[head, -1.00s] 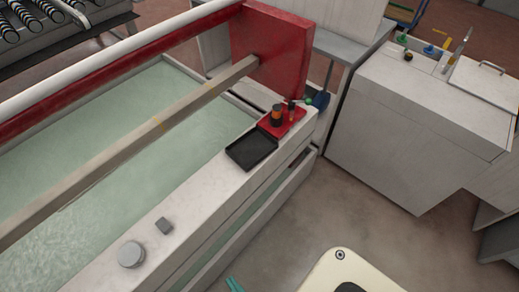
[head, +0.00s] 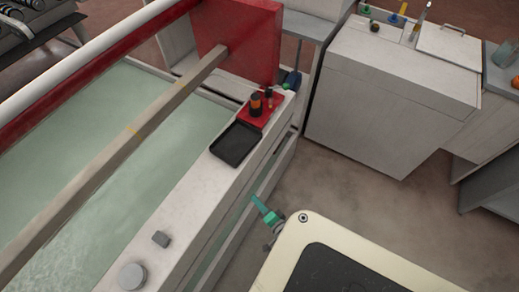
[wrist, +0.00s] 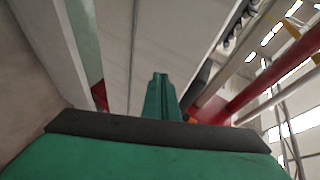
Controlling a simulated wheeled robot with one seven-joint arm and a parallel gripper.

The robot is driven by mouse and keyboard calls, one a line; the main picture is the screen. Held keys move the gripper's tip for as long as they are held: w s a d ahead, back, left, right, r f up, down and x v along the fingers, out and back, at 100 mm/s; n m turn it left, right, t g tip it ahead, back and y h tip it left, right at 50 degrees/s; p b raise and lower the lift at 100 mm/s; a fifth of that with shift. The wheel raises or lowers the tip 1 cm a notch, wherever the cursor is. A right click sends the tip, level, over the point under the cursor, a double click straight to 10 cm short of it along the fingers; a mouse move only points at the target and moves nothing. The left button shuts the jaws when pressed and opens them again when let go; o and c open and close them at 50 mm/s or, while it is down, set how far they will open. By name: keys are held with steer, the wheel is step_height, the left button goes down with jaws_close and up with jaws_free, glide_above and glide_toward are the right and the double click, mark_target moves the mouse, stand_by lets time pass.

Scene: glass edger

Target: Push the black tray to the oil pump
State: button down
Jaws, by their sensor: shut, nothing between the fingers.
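The black tray (head: 235,144) lies flat on the white ledge (head: 190,205) of the water tank in the head view. Just beyond it is a red base (head: 262,116) carrying a dark cylinder with an orange band (head: 255,104) and a smaller dark post; this looks like the oil pump. The tray's far edge is close to the red base; I cannot tell if they touch. My green gripper (head: 259,201) is beside the ledge, lower right of the tray and apart from it. In the wrist view my gripper's fingers (wrist: 160,90) are together and empty. The tray is not recognisable there.
A red upright plate (head: 240,40) stands behind the pump. A white cabinet (head: 390,100) stands at right, with open floor (head: 340,185) before it.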

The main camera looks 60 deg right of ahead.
steer(key=s+d+r+m+t+h, duration=0.1)
steer(key=s+d+r+m+h, duration=0.1)
steer(key=d+r, duration=0.35)
steer(key=s+d+r+m+t+h, duration=0.1)
steer(key=d+r+m+t+h, duration=0.1)
steer(key=d, duration=0.6)
glide_toward(256, 142)
steer(key=d, duration=0.4)
steer(key=shift+y, duration=0.4)
steer(key=w, duration=0.2)
steer(key=w+a, duration=0.1)
steer(key=w, duration=0.1)
steer(key=shift+r, duration=0.3)
steer(key=shift+w+a, duration=0.1)
steer(key=shift+w, duration=0.2)
steer(key=shift+w, duration=0.15)
